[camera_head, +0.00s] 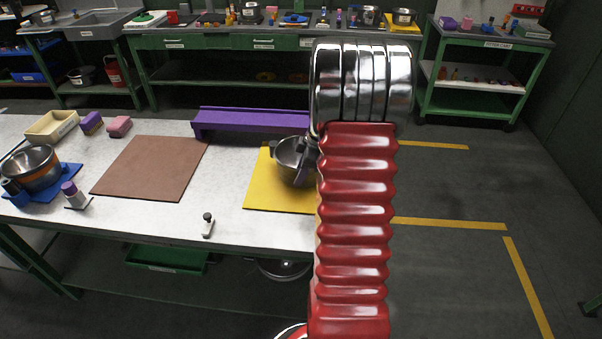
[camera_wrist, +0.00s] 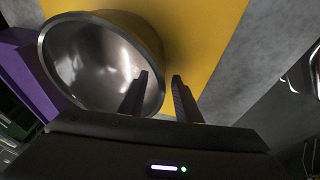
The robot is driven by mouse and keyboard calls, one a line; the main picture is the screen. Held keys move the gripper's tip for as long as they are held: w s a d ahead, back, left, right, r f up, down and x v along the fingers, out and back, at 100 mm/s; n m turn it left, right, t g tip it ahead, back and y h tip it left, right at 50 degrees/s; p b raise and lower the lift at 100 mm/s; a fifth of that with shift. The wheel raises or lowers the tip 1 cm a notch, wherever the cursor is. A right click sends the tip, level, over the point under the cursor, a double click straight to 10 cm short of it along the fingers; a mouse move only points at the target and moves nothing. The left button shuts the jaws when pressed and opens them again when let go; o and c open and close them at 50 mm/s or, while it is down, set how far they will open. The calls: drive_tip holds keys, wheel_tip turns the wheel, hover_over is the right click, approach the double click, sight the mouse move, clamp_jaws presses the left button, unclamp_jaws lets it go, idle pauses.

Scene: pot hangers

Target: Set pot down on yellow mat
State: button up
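A steel pot (camera_head: 289,153) is over the yellow mat (camera_head: 272,195) at the right end of the white table and appears to rest on it; its base is partly hidden. In the wrist view the pot (camera_wrist: 85,60) opens toward the camera, with the yellow mat (camera_wrist: 205,35) behind it. My gripper (camera_wrist: 160,76) has one finger inside the pot's rim and the other outside it. The fingers are apart, with a gap beside the pot wall. In the head view my gripper (camera_head: 307,163) is at the pot's right side, partly hidden by my arm.
A purple rack (camera_head: 250,120) stands behind the yellow mat. A brown mat (camera_head: 152,168) lies to the left. A small bottle (camera_head: 208,224) stands near the front edge. Another pot (camera_head: 33,165) sits on a blue trivet (camera_head: 50,193) at far left.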

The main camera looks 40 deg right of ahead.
drive_tip(key=v, duration=1.3)
drive_tip(key=shift+s+r, duration=0.2)
drive_tip(key=shift+r, duration=0.1)
wheel_tip(320, 180, up, 10)
idle(1.3)
idle(0.5)
